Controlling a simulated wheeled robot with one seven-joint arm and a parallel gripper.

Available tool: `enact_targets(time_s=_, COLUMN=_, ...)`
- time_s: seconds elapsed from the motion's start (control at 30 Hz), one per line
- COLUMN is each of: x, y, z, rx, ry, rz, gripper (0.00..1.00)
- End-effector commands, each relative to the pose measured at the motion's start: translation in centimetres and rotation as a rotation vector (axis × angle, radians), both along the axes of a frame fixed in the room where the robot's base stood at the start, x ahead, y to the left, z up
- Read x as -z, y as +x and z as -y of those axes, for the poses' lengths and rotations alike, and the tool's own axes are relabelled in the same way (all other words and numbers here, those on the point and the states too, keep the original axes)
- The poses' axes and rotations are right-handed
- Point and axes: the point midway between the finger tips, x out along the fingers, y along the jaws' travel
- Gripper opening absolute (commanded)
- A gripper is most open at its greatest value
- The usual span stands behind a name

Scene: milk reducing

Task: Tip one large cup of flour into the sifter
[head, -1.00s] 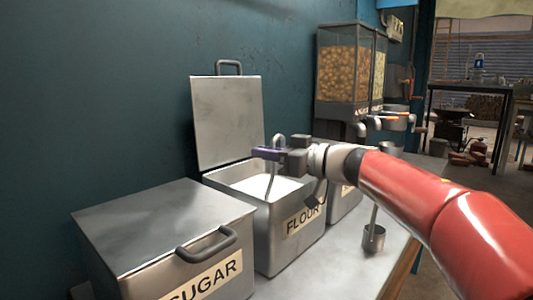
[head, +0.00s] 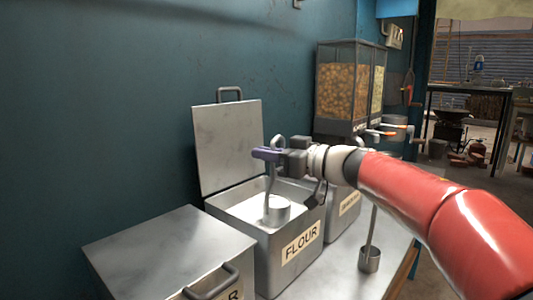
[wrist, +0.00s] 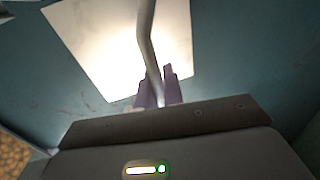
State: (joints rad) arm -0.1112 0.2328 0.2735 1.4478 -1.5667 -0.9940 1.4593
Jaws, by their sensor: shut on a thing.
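My gripper (head: 266,154), with purple fingertips, is shut on the upright handle of a metal cup (head: 277,212). The handle also shows between the fingers in the wrist view (wrist: 147,40). The cup hangs inside the open flour bin (head: 290,245), low over the white flour (head: 247,208). I cannot tell whether its base is clear of the flour, or what is inside it. I cannot make out a sifter in either view.
The flour bin's raised lid (head: 228,145) stands behind the cup. A closed sugar bin (head: 165,255) is at the left front. Another long-handled cup (head: 369,260) stands on the counter (head: 335,280) at right. Dispensers (head: 342,88) stand at the back.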

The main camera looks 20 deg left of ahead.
Motion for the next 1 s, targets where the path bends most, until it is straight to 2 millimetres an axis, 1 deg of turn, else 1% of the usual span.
enact_targets(time_s=0.1, x=-1.4, y=0.0, z=0.0, rx=0.0, ry=0.001, rz=0.003, gripper=0.0)
enact_targets(time_s=0.9, x=-9.2, y=0.0, z=0.0, rx=-0.001, ry=0.001, rz=0.004, gripper=0.0)
enact_targets(time_s=1.0, x=-9.9, y=0.0, z=0.0, rx=-0.001, ry=0.0, rz=0.003, gripper=0.0)
